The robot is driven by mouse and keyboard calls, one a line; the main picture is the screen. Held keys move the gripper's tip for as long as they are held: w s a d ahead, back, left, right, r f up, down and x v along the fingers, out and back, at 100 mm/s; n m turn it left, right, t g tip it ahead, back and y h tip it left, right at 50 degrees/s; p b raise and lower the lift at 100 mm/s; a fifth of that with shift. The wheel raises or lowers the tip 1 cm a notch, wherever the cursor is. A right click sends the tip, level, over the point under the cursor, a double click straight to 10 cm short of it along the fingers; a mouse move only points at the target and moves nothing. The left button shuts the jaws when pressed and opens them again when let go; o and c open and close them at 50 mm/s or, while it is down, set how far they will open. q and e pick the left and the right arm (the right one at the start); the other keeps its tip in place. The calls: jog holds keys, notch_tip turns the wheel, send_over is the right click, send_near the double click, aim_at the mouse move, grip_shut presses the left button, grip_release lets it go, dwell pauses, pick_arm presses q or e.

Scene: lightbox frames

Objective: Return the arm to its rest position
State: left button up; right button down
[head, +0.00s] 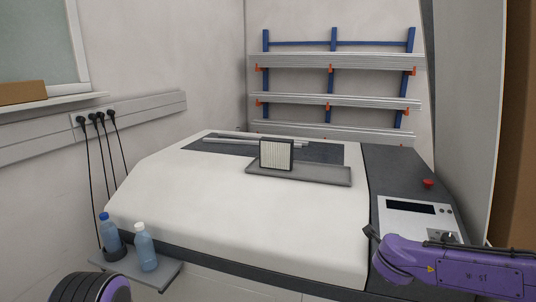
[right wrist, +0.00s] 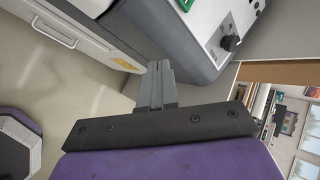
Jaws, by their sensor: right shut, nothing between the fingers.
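My right arm is purple and comes in at the lower right of the head view, in front of the machine's control panel. Its gripper (head: 371,241) points left, near the front right edge of the white machine top. In the right wrist view the right gripper (right wrist: 159,66) is shut with nothing between its fingers, beside the machine's dark edge. At the lower left of the head view only a rounded purple part with dark bands shows. The left gripper's fingers are not in view.
The white machine (head: 240,210) fills the middle. A framed panel (head: 276,155) stands on a grey tray (head: 325,175). Two bottles (head: 145,248) stand on a small shelf at the left. A red button (head: 428,183) and a control panel (head: 410,208) lie at the right. Racks stand behind.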

jog(key=s+a+f+n+y, duration=0.1)
jog(key=s+a+f+n, duration=0.3)
jog(key=f, duration=0.3)
jog(key=s+a+f+n+y, duration=0.1)
jog(key=s+f+n, duration=0.4)
jog(key=f, duration=0.2)
jog(key=s+a+f+n, duration=0.3)
jog(key=s+f+n, duration=0.15)
jog(key=f, duration=0.35)
jog(key=s+d+f+n+g, duration=0.1)
jog(key=s+f+n, duration=0.2)
jog(key=s, duration=0.4)
jog(key=s+d+f+n+g+b, duration=0.1)
jog(key=s+d+f+n, duration=0.1)
jog(key=s, duration=0.6)
jog(key=s+d+f+n+g, duration=0.1)
jog(key=s+f+n+g, duration=0.1)
jog(key=s+f, duration=0.3)
jog(key=s+n, duration=0.1)
jog(key=s, duration=0.1)
jog(key=shift+s+d+n+y+b, duration=0.3)
jog(key=shift+n, duration=0.05)
